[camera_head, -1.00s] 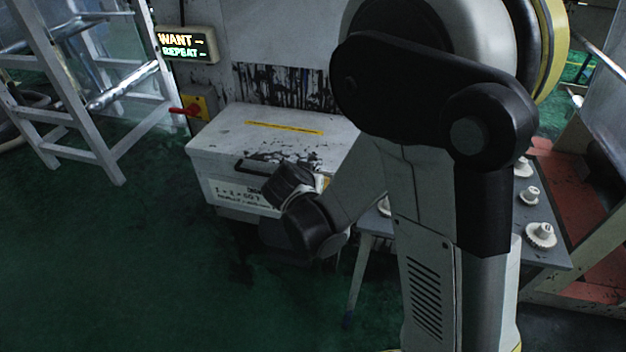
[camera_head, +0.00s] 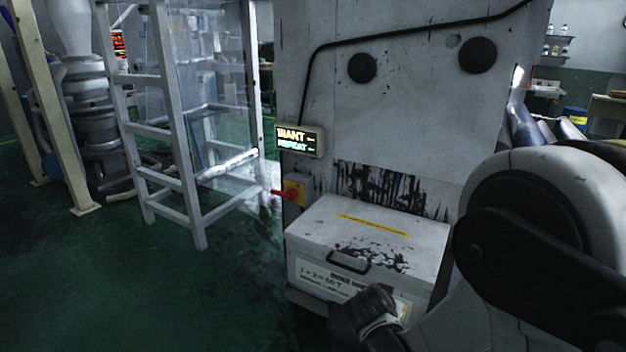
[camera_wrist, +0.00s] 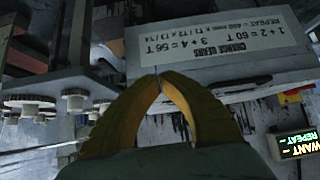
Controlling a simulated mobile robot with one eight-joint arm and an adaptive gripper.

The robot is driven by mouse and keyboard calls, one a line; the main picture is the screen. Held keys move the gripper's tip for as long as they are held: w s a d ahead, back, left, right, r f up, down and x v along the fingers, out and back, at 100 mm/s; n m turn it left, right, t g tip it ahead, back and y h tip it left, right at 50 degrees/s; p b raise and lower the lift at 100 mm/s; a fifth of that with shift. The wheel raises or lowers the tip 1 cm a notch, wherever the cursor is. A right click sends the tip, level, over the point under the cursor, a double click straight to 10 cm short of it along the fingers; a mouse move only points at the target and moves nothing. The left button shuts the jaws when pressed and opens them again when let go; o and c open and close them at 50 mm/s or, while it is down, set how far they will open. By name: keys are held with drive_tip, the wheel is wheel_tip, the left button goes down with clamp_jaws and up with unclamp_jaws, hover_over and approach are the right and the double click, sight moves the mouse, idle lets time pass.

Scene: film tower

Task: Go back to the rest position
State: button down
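My gripper (camera_wrist: 158,76) shows in the wrist view as two yellow fingers whose tips meet, with nothing between them. In the head view, a dark part of my wrist is at the bottom centre, in front of the white box, and my fingers cannot be made out. My arm fills the lower right. The white box (camera_head: 377,223) has a black handle and a gear-charge label. Its labelled side (camera_wrist: 215,72) lies just beyond my fingertips in the wrist view; the exact gap cannot be told.
A lit WANT/REPEAT sign (camera_head: 300,141) and a red-handled switch (camera_head: 290,193) are on the machine (camera_head: 400,110) behind the box. A grey frame (camera_head: 185,140) stands left. Green floor (camera_head: 130,290) is clear at lower left. White gears (camera_wrist: 75,98) show in the wrist view.

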drive_tip(key=s+a+r+n+y, duration=0.1)
drive_tip(key=s+r+n+y, duration=0.1)
drive_tip(key=s+r, duration=0.5)
drive_tip(key=s+a+r+n+y, duration=0.2)
drive_tip(key=s+r, duration=0.5)
drive_tip(key=s, duration=0.6)
drive_tip(key=shift+s+a+n+g+y, duration=0.25)
drive_tip(key=shift+n+y, duration=0.35)
drive_tip(key=shift+n, duration=0.6)
